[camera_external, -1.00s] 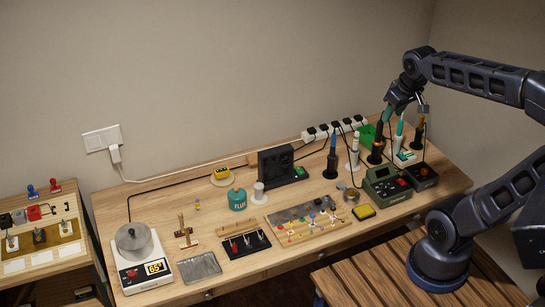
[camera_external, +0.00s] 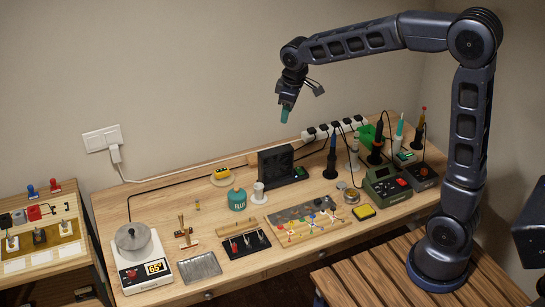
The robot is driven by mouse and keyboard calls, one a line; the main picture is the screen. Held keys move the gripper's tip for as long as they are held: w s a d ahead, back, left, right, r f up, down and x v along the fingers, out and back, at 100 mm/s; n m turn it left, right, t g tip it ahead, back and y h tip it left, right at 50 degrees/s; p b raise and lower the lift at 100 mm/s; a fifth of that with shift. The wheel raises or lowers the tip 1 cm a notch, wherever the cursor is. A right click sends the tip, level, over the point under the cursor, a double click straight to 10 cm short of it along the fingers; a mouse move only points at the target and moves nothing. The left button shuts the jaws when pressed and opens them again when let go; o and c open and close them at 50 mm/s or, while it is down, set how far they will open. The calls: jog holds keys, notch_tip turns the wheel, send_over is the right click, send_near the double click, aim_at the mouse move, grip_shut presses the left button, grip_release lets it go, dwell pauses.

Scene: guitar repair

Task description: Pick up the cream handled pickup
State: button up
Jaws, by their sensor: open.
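Several handled tools stand upright in holders at the back right of the bench. My gripper (camera_external: 285,112) hangs fingers-down in the air, up and left of these tools, in front of the wall.
A white power strip (camera_external: 330,130) with plugs and cables runs behind the tools. A green station (camera_external: 386,188) stands in front. A dark fan box (camera_external: 275,165), a teal flux jar (camera_external: 237,199) and a parts board (camera_external: 305,222) lie left. The bench's left back is mostly clear.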

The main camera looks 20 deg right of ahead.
jog(key=w+a+f+n+g, duration=0.1)
jog(key=w+a+f+n, duration=0.1)
jog(key=a+f, duration=0.5)
jog(key=w+a+f+n, duration=0.15)
jog(key=a+f, duration=0.25)
jog(key=a, duration=0.7)
jog(key=n+g, duration=0.1)
jog(key=n, duration=0.4)
send_over(187, 231)
jog(key=w, duration=0.1)
jog(key=shift+m+h, duration=0.25)
jog(key=shift+h, duration=0.05)
notch_tip(187, 231, down, 16)
jog(key=shift+d+r, duration=0.15)
jog(key=shift+r, duration=0.05)
jog(key=shift+s+a+f, duration=0.1)
jog(key=shift+a+f, duration=0.2)
jog(key=shift+f, duration=0.2)
jog(key=shift+d+f, duration=0.15)
jog(key=shift+f, duration=5.05)
grip_shut()
